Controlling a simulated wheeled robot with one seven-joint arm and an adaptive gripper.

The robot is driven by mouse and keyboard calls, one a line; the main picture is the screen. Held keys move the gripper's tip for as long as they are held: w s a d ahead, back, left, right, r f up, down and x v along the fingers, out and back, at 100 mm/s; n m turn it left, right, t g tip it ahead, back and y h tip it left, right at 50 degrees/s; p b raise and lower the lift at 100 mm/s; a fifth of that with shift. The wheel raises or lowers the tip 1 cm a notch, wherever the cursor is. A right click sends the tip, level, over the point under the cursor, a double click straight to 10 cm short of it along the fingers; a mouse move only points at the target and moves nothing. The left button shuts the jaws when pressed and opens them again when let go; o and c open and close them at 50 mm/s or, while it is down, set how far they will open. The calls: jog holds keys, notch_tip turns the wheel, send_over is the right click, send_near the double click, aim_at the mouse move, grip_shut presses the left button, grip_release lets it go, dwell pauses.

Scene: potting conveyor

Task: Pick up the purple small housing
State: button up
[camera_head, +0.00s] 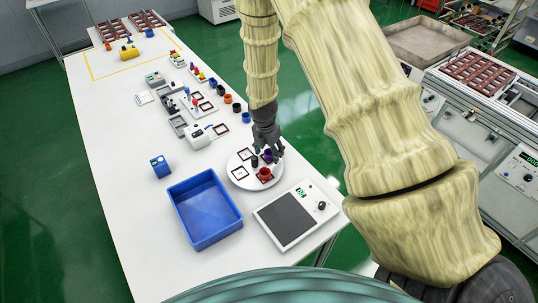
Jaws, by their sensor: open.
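The purple small housing (268,154) is a small dark purple piece on the round white plate (237,180) near the right edge of the white table. My gripper (266,148) is open and points down right at or just above the purple housing. I cannot tell whether the fingers are around it or above it. On the same plate are a red housing (265,174), a black piece (254,161) and dark square frames (241,172).
A blue bin (204,236) and a grey-topped scale (284,221) stand nearer me. A small blue box (160,167), a white device (195,138) and several coloured housings lie left and behind. The table's left side is clear.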

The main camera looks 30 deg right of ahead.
jog(key=c, duration=0.8)
jog(key=shift+c, duration=0.2)
